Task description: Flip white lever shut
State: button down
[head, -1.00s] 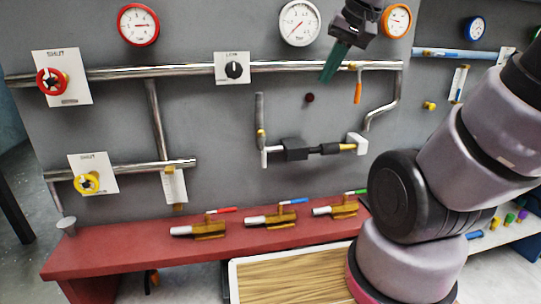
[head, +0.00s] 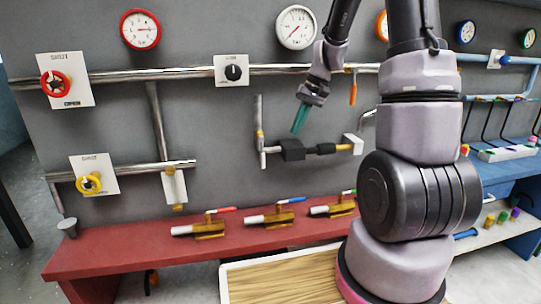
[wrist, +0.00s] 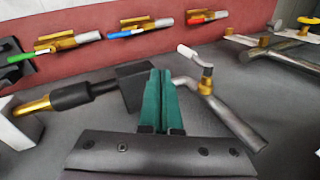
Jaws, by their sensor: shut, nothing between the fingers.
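The white lever (head: 264,157) hangs down from a brass collar on a short grey pipe at the middle of the wall. In the wrist view its white tip (wrist: 187,50) stands off a bent rod, beside the brass collar (wrist: 205,86). My gripper (head: 298,120) has teal fingers, pressed together and empty. It is up and to the right of the lever in the head view, in front of the wall. In the wrist view the gripper fingers (wrist: 161,75) lie left of the lever, with a visible gap between them.
A black block (head: 293,149) sits on the pipe right of the lever, behind my fingers in the wrist view. A red bench (head: 130,256) below carries several brass valves with coloured handles. Pipes (head: 120,75), gauges and knobs line the wall above.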

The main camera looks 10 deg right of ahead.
aim_at(262, 155)
jog(key=shift+f, duration=0.2)
jog(key=w+a+f, duration=0.1)
jog(key=a+f, duration=0.6)
jog(key=f, duration=0.2)
jog(key=shift+w+a, duration=0.3)
